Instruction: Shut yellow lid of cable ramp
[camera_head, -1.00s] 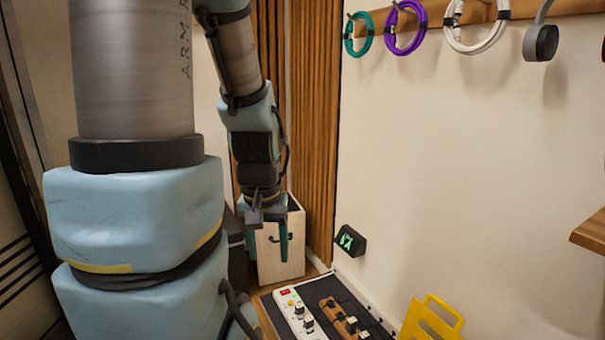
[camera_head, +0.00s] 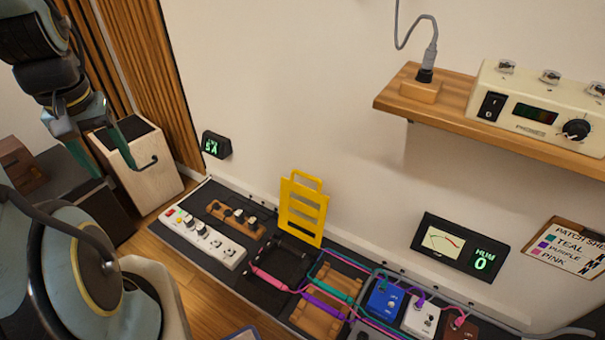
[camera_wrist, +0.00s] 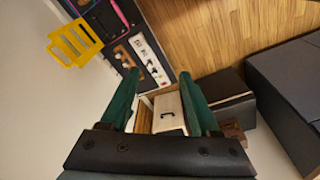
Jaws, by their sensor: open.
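The yellow lid (camera_head: 302,208) stands upright, raised at the back of the dark cable ramp (camera_head: 286,260) near the wall. It also shows in the wrist view (camera_wrist: 75,42) at the upper left. A pink cable (camera_head: 273,280) lies at the ramp's front and runs right with teal and purple cables. My gripper (camera_head: 103,145) is at the left of the head view, well away from the lid. Its green fingers (camera_wrist: 160,98) are spread apart with nothing between them.
A white power strip (camera_head: 203,237) and a wooden block with plugs (camera_head: 236,218) lie left of the ramp. Blue and white pedals (camera_head: 384,302) stand to the right. A wooden shelf (camera_head: 440,97) juts from the wall. A pale box (camera_head: 146,170) stands below my gripper.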

